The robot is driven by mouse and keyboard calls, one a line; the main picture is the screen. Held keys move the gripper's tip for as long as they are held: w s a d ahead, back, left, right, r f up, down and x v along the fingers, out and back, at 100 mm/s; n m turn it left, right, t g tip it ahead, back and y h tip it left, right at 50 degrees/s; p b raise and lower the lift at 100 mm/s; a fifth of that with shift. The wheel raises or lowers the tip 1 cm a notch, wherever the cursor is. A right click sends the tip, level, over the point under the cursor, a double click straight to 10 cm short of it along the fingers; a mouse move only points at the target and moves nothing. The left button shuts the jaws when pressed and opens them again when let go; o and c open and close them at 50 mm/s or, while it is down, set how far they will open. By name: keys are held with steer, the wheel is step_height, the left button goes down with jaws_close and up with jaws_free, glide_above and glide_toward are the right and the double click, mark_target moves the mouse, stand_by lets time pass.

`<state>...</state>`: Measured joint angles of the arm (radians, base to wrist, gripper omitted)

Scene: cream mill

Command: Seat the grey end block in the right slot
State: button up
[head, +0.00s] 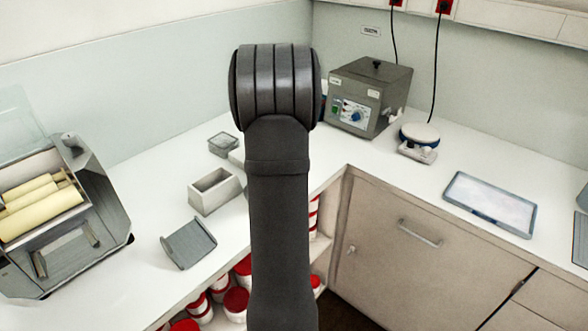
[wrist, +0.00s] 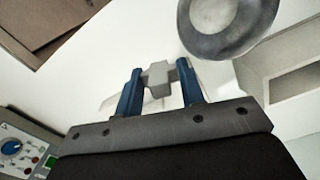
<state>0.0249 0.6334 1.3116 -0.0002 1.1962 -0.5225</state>
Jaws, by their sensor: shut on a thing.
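My gripper (wrist: 159,68) has two blue fingers and is shut on the grey end block (wrist: 157,78), a small stepped piece held between the fingertips in the wrist view. The block is over the white worktop; whether it touches anything below, I cannot tell. In the head view my arm hides the gripper and the block. The mill (head: 70,215) stands at the far left of the head view, with cream-coated rollers (head: 42,208) and a grey body. I cannot make out the right slot in either view.
An open grey box (head: 215,192), a grey curved tray (head: 188,243) and a small container (head: 222,146) lie between mill and arm. A control unit (head: 372,85), a scale (head: 418,135) and a flat tray (head: 490,204) stand right. A round metal piece (wrist: 226,18) is near the gripper.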

steer(key=s+a+r+n, duration=0.1)
steer(key=a+r+n, duration=0.4)
steer(key=a, duration=0.6)
steer(key=s+a+r+n, duration=0.1)
steer(key=a+r+n, duration=0.2)
steer(key=a+r, duration=0.65)
steer(key=a+r+n, duration=0.3)
steer(key=a+n, duration=0.1)
steer(key=a, duration=0.9)
steer(key=s+a+r+n, duration=0.2)
steer(key=s+a+r, duration=0.1)
steer(key=s+a, duration=0.1)
steer(key=s+a+r+n, duration=0.3)
steer(key=a, duration=0.3)
steer(key=s+a+r+n, duration=0.2)
steer(key=s+a+r, duration=0.1)
steer(key=s+a, duration=0.1)
steer(key=shift+s+a, duration=0.3)
steer(key=shift+a, duration=0.25)
steer(key=s+f, duration=0.1)
steer(key=s+a+f+n, duration=0.1)
steer(key=s+f, duration=0.1)
steer(key=s+a+f+n, duration=0.1)
steer(key=f, duration=0.1)
steer(key=shift+s+a+f, duration=0.1)
steer(key=shift+s+f, duration=0.05)
steer(key=shift+s, duration=0.2)
steer(key=shift+s+a+f, duration=0.1)
steer(key=shift+s+f, duration=0.1)
steer(key=shift+f, duration=1.85)
